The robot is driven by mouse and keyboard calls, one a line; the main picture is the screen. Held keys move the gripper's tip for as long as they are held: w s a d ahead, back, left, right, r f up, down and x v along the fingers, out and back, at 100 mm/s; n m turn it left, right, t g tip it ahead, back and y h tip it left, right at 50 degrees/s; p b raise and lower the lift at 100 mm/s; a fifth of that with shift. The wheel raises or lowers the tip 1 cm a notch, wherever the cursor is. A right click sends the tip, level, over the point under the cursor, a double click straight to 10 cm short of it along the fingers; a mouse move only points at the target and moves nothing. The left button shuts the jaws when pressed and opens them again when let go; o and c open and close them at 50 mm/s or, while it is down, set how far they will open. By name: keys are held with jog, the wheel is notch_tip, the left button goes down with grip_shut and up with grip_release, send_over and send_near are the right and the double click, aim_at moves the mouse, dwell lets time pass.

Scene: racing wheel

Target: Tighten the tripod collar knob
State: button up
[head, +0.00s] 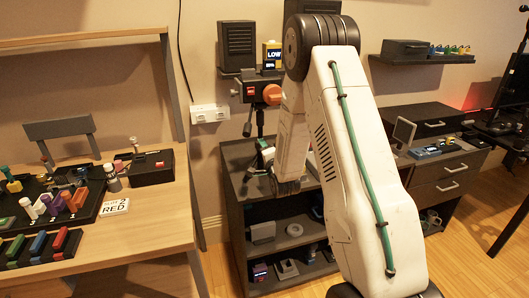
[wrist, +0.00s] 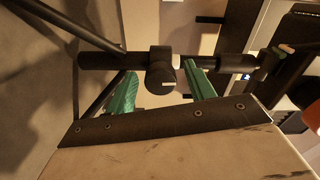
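The tripod (head: 261,122) stands on the dark shelf unit, partly behind my arm. In the wrist view its black column (wrist: 100,61) runs across the upper picture. A black collar with a round black knob (wrist: 161,78) sits on that column, and the knob has a small pale mark. My gripper (wrist: 163,85) has two green fingers, one left and one right of the knob, with visible gaps on both sides. It is open and holds nothing. In the head view the gripper is mostly hidden by my arm, so finger contact cannot be judged there.
An orange knob (head: 272,94) is on the tripod head, below a box marked LOW (head: 271,55). The shelf unit (head: 237,158) holds several small items. A wooden desk (head: 150,215) with tools stands at left. A tripod leg (wrist: 70,24) slants across the wrist view's upper left.

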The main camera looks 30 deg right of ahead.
jog(key=v, duration=0.7)
jog(key=shift+s, duration=0.4)
jog(key=shift+a, duration=0.25)
